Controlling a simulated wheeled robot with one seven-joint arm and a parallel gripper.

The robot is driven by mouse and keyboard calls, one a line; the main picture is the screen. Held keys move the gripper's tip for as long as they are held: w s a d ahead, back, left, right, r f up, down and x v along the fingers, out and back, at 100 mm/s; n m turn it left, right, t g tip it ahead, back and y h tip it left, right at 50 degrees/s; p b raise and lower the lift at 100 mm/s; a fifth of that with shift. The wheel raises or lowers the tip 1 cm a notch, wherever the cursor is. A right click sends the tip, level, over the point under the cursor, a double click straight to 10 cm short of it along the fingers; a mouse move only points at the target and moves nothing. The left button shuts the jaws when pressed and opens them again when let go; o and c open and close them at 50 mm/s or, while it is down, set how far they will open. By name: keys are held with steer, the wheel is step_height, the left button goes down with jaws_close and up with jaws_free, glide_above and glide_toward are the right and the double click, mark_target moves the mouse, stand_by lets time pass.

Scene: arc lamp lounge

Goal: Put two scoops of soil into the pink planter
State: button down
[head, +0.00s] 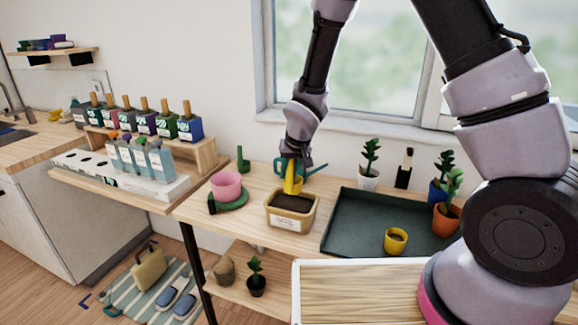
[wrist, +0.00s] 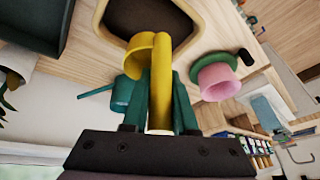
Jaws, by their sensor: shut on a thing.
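My gripper (head: 291,166) is shut on the upright handle of a yellow scoop (head: 294,185), also seen in the wrist view (wrist: 160,75) between the fingers (wrist: 162,95). The scoop hangs at the back part of the tan soil tub (head: 291,224), which holds dark soil (head: 293,202). I cannot tell whether the scoop touches the soil or carries any.
A teal watering can (head: 312,169) stands close behind the tub and my gripper. A bottle rack (head: 200,158) stands left. The gap between tub and planter is narrow.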

mark_target(289, 193)
steer(key=shift+f, duration=3.9)
steer(key=shift+r, duration=5.05)
